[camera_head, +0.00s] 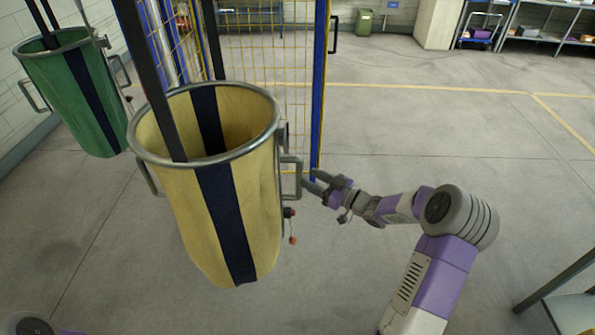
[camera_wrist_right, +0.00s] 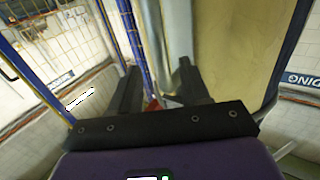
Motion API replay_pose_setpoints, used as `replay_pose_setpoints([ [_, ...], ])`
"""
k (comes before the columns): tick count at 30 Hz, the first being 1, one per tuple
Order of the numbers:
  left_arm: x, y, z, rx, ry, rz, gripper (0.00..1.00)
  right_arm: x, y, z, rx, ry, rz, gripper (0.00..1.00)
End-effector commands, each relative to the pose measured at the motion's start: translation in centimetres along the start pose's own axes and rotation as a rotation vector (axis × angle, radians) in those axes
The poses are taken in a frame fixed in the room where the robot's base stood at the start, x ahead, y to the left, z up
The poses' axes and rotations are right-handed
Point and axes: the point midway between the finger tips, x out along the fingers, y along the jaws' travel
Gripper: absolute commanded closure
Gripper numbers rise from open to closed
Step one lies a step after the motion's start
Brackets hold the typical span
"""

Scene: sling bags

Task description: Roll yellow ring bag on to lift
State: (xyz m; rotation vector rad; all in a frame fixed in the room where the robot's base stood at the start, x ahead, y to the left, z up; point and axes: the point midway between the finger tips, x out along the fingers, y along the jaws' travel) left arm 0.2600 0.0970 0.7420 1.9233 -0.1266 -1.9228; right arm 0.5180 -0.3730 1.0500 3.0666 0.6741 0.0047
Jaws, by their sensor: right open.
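The yellow ring bag (camera_head: 185,210) hangs from dark straps at centre left in the head view, with a metal ring (camera_head: 262,140) around its open top and a dark blue band down its front. A metal handle (camera_head: 299,178) sticks out on its right side. My right gripper (camera_head: 311,181) is open, just right of this handle, pointing at it. In the right wrist view its two fingers (camera_wrist_right: 160,88) are spread, with the pale yellow bag (camera_wrist_right: 232,45) close ahead to the right. I cannot tell whether the handle lies between the fingers. My left gripper is out of view.
A green ring bag (camera_head: 72,92) hangs at the upper left. A blue post (camera_head: 319,90) with yellow mesh fencing stands behind the yellow bag. Small red and dark controls (camera_head: 292,238) hang at the bag's right side. The floor to the right is mostly clear.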

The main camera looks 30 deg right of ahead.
Motion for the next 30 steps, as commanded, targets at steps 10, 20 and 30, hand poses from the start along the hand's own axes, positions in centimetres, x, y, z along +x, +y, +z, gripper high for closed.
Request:
replay_pose_setpoints([
  [10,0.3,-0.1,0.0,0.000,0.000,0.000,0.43,4.9,-0.1,0.1,0.001,0.000,-0.001,0.54],
  [20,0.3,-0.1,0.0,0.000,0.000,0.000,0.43,5.4,0.0,0.1,0.003,-0.002,0.001,0.54],
  [30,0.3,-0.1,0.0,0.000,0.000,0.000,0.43,5.4,0.0,0.1,0.002,-0.002,0.001,1.00],
])
